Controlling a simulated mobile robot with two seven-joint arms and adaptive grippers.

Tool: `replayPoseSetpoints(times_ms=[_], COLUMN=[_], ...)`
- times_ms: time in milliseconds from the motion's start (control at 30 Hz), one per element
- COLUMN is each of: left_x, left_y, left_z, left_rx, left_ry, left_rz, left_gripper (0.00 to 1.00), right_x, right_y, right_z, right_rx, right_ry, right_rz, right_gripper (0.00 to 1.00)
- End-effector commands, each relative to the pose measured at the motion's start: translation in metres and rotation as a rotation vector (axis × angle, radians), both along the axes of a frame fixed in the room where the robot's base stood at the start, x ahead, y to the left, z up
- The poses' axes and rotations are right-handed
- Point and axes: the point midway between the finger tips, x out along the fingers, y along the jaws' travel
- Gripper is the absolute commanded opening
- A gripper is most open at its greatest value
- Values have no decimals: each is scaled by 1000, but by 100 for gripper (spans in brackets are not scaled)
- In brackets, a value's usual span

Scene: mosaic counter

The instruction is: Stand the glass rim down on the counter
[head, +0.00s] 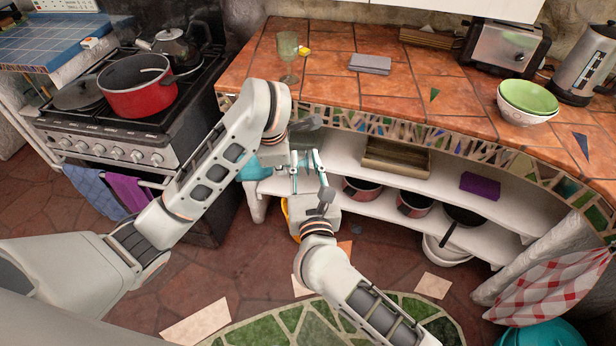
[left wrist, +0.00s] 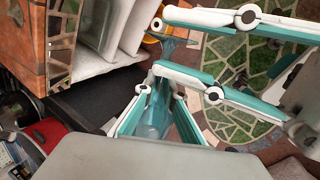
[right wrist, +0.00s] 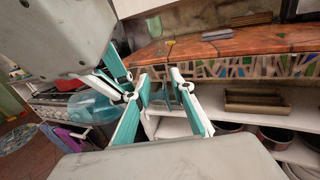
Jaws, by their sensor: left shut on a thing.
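In the right wrist view the left gripper's fingers come in from the upper left. Both grippers are in front of the counter (head: 330,88), off its edge.
A greenish goblet (head: 288,46) stands upright on the counter beside a small yellow thing (head: 304,50). A grey block (head: 370,64), a toaster (head: 502,48) and bowls (head: 527,100) stand farther right. The middle counter is clear. A red pot (head: 140,95) is on the stove.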

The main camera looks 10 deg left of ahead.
Motion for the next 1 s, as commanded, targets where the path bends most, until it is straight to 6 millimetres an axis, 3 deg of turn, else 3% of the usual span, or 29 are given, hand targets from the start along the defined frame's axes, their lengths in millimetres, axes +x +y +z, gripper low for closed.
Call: replayPoseSetpoints(times_ms=[233, 600, 633, 700, 867, 900, 933, 967, 1000], left_x=[0, 0, 0, 0, 0, 0, 0, 0, 0], left_y=[0, 0, 0, 0, -1, -1, -1, -1, -1], left_z=[0, 0, 0, 0, 1, 1, 1, 1, 1], left_rx=[0, 0, 0, 0, 0, 0, -1, -1, 0], left_ry=[-1, -1, -1, -1, -1, -1, -1, -1, -1], left_rz=[0, 0, 0, 0, -1, -1, -2, -2, -1], left_gripper=[0, 0, 0, 0, 0, 14, 22, 29, 29], right_x=[26, 30, 30, 30, 29, 29, 29, 29, 29], right_y=[8, 9, 9, 9, 11, 11, 11, 12, 11], right_z=[0, 0, 0, 0, 0, 1, 1, 1, 1], right_rx=[-1, 0, 0, 0, 0, 2, 2, 2, 2], right_ry=[-1, -1, -1, -1, -1, -2, -2, -2, -2], right_rz=[0, 0, 0, 0, 3, 4, 4, 4, 4], right_gripper=[24, 24, 21, 3, 0, 0, 0, 0, 0])
